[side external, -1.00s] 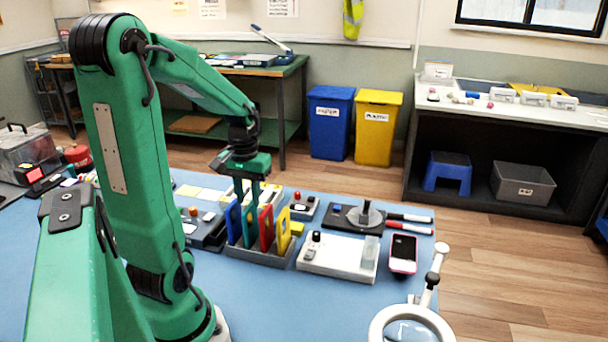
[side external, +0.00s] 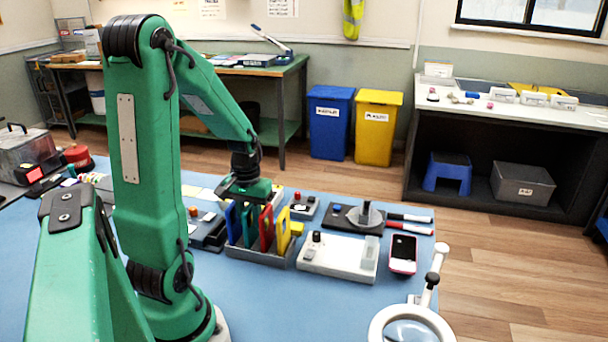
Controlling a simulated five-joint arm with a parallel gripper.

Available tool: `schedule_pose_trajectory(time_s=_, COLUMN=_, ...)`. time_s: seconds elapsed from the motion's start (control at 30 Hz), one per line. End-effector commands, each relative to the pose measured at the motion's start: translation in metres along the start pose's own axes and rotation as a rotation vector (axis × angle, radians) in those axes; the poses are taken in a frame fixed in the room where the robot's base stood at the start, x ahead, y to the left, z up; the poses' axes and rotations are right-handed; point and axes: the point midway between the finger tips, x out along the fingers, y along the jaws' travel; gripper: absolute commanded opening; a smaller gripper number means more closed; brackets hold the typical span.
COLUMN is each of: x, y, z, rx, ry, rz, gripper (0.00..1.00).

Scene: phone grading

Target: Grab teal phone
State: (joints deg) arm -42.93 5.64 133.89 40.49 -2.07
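A grey slotted rack (side external: 262,256) on the blue table holds upright slabs side by side. They are a blue one (side external: 231,217), a teal phone (side external: 249,228), a red one (side external: 266,229) and a yellow one (side external: 284,229). My gripper (side external: 250,208) points down over the rack, low at the tops of the slabs, around the teal phone's place. Its green fingers are lost among the slabs and close in colour to the teal phone. I cannot tell whether they touch or grip it.
A white device (side external: 338,262) stands right of the rack, with a pink-edged phone (side external: 403,254) beyond it. A magnifier (side external: 411,320) stands at the front right. Bare blue table (side external: 290,300) lies in front of the rack.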

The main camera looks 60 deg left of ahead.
Motion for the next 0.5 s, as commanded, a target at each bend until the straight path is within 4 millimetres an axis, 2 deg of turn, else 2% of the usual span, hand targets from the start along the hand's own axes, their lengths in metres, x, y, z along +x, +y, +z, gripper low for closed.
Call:
schedule_pose_trajectory(time_s=0.07, x=0.0, y=0.0, z=0.0, rx=0.0, ry=0.0, rz=0.0, gripper=0.27)
schedule_pose_trajectory(time_s=0.2, x=-0.0002, y=0.0, z=0.0, rx=0.0, ry=0.0, rz=0.0, gripper=0.02)
schedule_pose_trajectory(time_s=0.5, x=-0.0026, y=0.0, z=-0.0007, rx=0.0, ry=0.002, rz=0.0, gripper=0.0)
